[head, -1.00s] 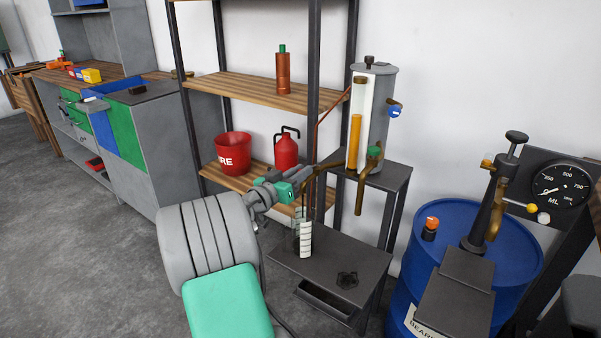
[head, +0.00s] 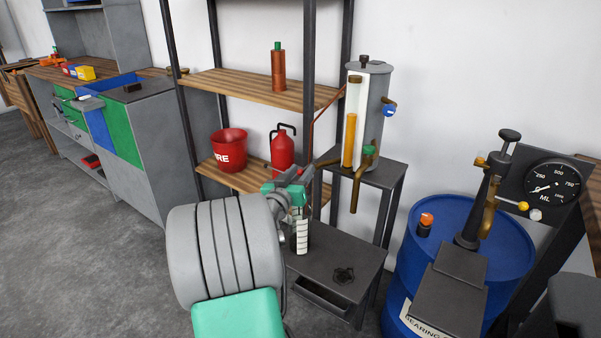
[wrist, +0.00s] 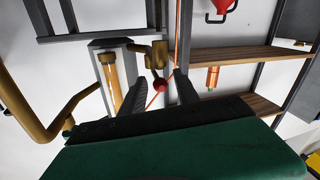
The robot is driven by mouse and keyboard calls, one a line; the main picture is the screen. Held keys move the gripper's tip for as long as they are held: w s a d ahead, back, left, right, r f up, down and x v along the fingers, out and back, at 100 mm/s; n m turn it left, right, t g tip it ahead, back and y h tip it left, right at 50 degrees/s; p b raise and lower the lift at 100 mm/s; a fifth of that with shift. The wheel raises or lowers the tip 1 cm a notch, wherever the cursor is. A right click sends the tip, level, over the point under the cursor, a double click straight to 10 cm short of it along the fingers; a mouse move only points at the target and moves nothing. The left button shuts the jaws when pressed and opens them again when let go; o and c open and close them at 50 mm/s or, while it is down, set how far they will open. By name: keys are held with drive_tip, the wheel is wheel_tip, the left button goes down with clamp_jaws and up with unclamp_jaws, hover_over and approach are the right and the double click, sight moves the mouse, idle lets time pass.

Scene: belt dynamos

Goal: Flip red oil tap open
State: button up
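The oil dispenser (head: 376,110) is a grey cylinder with an amber sight tube (head: 349,140), brass pipes and a green-handled tap (head: 369,151). In the wrist view, where the scene is upside down, a red knob (wrist: 160,85) on a brass valve (wrist: 156,54) appears between my fingertips. I cannot make out this red tap in the head view. My gripper (wrist: 158,88) is open, its dark fingers apart on either side of the knob; contact cannot be told. In the head view my gripper (head: 305,178) is left of the dispenser, above a graduated glass bottle (head: 302,235).
The bottle stands on a low dark table (head: 330,262). A taller stand (head: 385,172) carries the dispenser. A blue drum (head: 410,240) stands at right.

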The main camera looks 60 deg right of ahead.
drive_tip(key=shift+a, duration=0.1)
drive_tip(key=a, duration=0.7)
drive_tip(key=shift+s+a, duration=0.25)
drive_tip(key=shift+a, duration=0.1)
